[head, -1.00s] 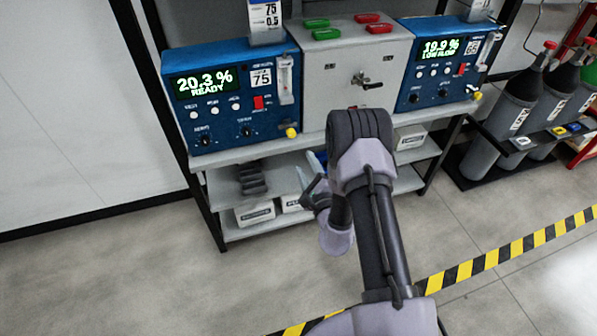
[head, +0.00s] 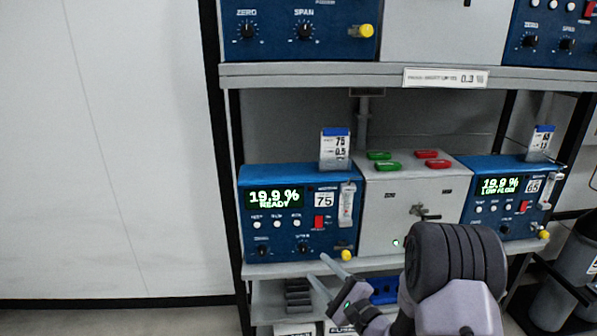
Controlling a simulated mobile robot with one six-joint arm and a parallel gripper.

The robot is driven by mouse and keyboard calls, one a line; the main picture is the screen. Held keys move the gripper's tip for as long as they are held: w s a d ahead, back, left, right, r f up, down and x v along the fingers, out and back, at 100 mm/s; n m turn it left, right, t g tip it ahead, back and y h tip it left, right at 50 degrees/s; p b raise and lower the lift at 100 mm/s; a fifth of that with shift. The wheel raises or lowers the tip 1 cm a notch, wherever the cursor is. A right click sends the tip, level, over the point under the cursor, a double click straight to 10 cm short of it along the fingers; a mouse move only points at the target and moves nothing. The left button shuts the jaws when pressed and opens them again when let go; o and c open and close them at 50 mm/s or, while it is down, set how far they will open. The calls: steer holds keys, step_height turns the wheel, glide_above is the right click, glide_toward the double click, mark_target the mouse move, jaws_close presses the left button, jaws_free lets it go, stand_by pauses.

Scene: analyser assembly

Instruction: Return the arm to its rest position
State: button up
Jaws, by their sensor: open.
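My arm rises from the bottom right of the head view, with its dark ribbed joint in front of the lower part of the grey box. My gripper (head: 318,268) points up and left, its two fingers spread apart with nothing between them. In the picture it overlaps the shelf edge just below the left blue analyser (head: 275,250), which reads 19.9 % READY. I cannot tell how far the fingers are from the shelf. The right blue analyser (head: 480,222) reads 19.9 % LOW FLOW.
The grey box (head: 385,215) with green and red pieces on top stands between the analysers. An upper shelf (head: 300,75) carries more blue units. Boxes and a blue item (head: 385,290) sit below. Gas cylinders (head: 575,255) stand at right. The wall side at left is clear.

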steer(key=s+a+r+n+g+y, duration=0.2)
steer(key=s+a+r+n+g, duration=0.4)
steer(key=s, duration=0.4)
steer(key=s+a+r+n+g+y, duration=0.2)
steer(key=s+a+r+n+g, duration=0.3)
steer(key=s+a+r+g, duration=0.4)
steer(key=s+d+f+n+h, duration=0.2)
steer(key=s+d+h, duration=0.1)
steer(key=s, duration=0.3)
steer(key=s+d+f+n+h, duration=0.1)
steer(key=s+d+f+h, duration=0.15)
steer(key=s, duration=0.45)
steer(key=s+d+r+t+h, duration=0.2)
steer(key=d+t+h, duration=0.2)
steer(key=d, duration=0.6)
steer(key=shift+d+r+t+h, duration=0.2)
steer(key=shift+d+t+h, duration=0.15)
steer(key=shift+h, duration=0.7)
steer(key=shift+d, duration=0.15)
